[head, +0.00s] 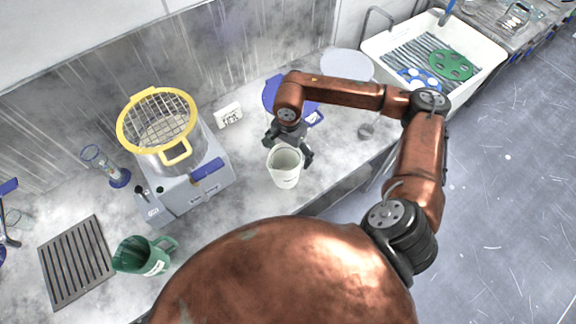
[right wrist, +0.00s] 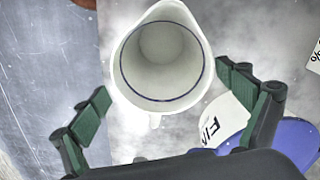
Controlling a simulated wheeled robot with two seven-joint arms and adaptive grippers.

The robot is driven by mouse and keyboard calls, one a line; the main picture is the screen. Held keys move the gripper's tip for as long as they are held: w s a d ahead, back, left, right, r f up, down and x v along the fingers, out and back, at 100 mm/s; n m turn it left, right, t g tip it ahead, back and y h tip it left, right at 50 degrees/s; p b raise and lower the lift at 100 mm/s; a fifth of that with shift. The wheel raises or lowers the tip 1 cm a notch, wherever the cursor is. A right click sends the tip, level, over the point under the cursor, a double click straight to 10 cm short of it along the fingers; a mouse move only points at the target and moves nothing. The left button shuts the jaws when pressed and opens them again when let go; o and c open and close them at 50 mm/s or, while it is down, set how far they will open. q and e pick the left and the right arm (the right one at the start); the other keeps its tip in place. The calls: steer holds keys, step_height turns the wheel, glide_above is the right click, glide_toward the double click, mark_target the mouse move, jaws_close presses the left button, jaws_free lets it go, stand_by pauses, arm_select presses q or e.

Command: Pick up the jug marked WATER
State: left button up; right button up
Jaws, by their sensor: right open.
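A white jug (head: 285,168) stands upright on the bench in front of my right gripper, with small dark marking on its side that is too small to read. In the right wrist view, the white jug (right wrist: 160,58) shows from above, its mouth open and a dark blue line inside. My right gripper (head: 290,146) is open; its green-padded fingers are apart on either side of the jug, with visible gaps. A green jug (head: 135,254) with a white label, also unreadable, stands at the lower left. My left gripper is not in view.
A grey machine (head: 190,180) with a yellow-rimmed mesh basket (head: 157,120) stands left of the white jug. A slotted dark tray (head: 75,262) lies at left. A white sink (head: 480,75) is at upper right.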

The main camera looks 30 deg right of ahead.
steer(key=p, duration=0.2)
glide_toward(288, 162)
step_height(288, 162, down, 3)
steer(key=s+a, duration=0.2)
steer(key=s, duration=0.1)
steer(key=shift+f, duration=0.35)
steer(key=shift+c, duration=0.6)
steer(key=c, duration=1.3)
